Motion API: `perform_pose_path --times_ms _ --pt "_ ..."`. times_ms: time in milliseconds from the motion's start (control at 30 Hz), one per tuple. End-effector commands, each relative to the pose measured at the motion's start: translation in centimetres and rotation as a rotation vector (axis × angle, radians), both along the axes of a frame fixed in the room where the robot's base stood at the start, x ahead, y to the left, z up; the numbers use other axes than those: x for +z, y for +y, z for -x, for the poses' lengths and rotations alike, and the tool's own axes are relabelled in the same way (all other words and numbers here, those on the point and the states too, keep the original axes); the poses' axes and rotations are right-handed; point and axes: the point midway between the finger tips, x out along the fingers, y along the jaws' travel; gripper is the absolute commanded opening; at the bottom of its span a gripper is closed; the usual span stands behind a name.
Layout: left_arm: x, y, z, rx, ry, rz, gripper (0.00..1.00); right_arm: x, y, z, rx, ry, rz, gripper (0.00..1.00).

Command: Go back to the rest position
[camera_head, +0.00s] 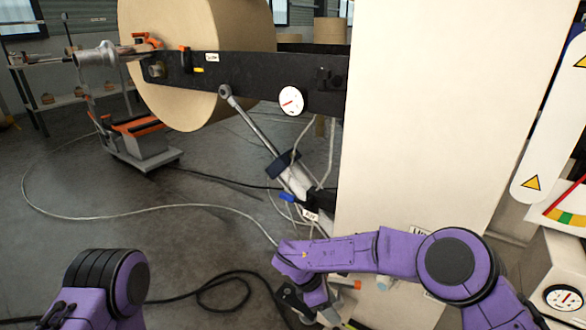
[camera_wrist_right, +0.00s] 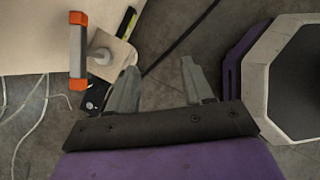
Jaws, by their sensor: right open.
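My right arm reaches in from the lower right, and its right gripper (camera_head: 312,308) points down low in front of the cream cabinet. The right wrist view shows the right gripper (camera_wrist_right: 160,82) with its two grey fingers spread apart and nothing between them. Dark floor shows behind the gap. My left arm shows only as a purple and black part at the lower left; its gripper is out of view.
A kraft paper roll (camera_head: 195,25) hangs on a black beam (camera_head: 250,78) with a round gauge (camera_head: 291,101). The cream cabinet (camera_head: 440,120) stands close to my right arm. An orange-ended handle (camera_wrist_right: 78,50) is near the right fingers. Cables (camera_head: 225,290) lie on the floor.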

Motion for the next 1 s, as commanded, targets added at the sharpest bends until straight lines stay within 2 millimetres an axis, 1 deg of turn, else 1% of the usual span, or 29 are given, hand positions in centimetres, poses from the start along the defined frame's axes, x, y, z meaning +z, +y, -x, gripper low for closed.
perform_pose_path --times_ms 167,267,367,467,533,567,600,667,700,733,767,800,833,867,900,967,1000 --pt "0.0 0.0 0.1 0.000 0.001 0.000 0.43 -0.6 -0.4 -0.6 0.302 0.069 0.034 0.51" --pt "0.0 0.0 0.1 0.000 0.001 0.000 0.43 -1.4 -1.3 -0.9 0.557 0.141 0.096 0.51" --pt "0.0 0.0 0.1 0.000 0.001 0.000 0.43 -2.7 -2.7 -0.8 0.871 0.256 0.198 0.51" --pt "0.0 0.0 0.1 0.000 0.001 0.000 0.43 -4.8 -4.6 0.0 1.286 0.452 0.352 0.51" --pt "0.0 0.0 0.1 0.000 0.001 0.000 0.43 -7.1 -6.3 1.6 1.660 0.676 0.497 0.51" --pt "0.0 0.0 0.1 0.000 0.001 0.000 0.43 -8.2 -7.2 2.8 1.842 0.798 0.567 0.51" --pt "0.0 0.0 0.1 0.000 0.001 0.000 0.43 -9.9 -8.4 4.8 2.098 0.980 0.661 0.51" --pt "0.0 0.0 0.1 0.000 0.001 0.000 0.43 -12.2 -10.4 8.9 2.468 1.255 0.781 0.51" --pt "0.0 0.0 0.1 0.000 0.001 0.000 0.43 -13.3 -11.5 11.5 2.661 1.393 0.833 0.51" --pt "0.0 0.0 0.1 0.000 0.001 0.000 0.43 -13.9 -12.2 13.4 -2.574 -1.365 -0.795 0.51" --pt "0.0 0.0 0.1 0.000 0.001 0.000 0.43 -14.3 -12.8 15.2 -2.465 -1.316 -0.750 0.51" --pt "0.0 0.0 0.1 0.000 0.001 0.000 0.43 -14.8 -13.7 17.5 -2.347 -1.256 -0.694 0.51" --pt "0.0 0.0 0.1 0.000 0.001 0.000 0.43 -15.0 -14.3 19.1 -2.274 -1.216 -0.656 0.51" --pt "0.0 0.0 0.1 0.000 0.001 0.000 0.43 -15.1 -15.0 20.7 -2.213 -1.178 -0.621 0.51" --pt "0.0 0.0 0.1 0.000 0.001 0.000 0.43 -15.2 -15.7 22.8 -2.151 -1.132 -0.577 0.51" --pt "0.0 0.0 0.1 0.000 0.001 0.000 0.43 -15.1 -16.9 25.6 -2.092 -1.079 -0.515 0.51" --pt "0.0 0.0 0.1 0.000 0.001 0.000 0.43 -14.9 -17.7 27.3 -2.071 -1.053 -0.475 0.51"
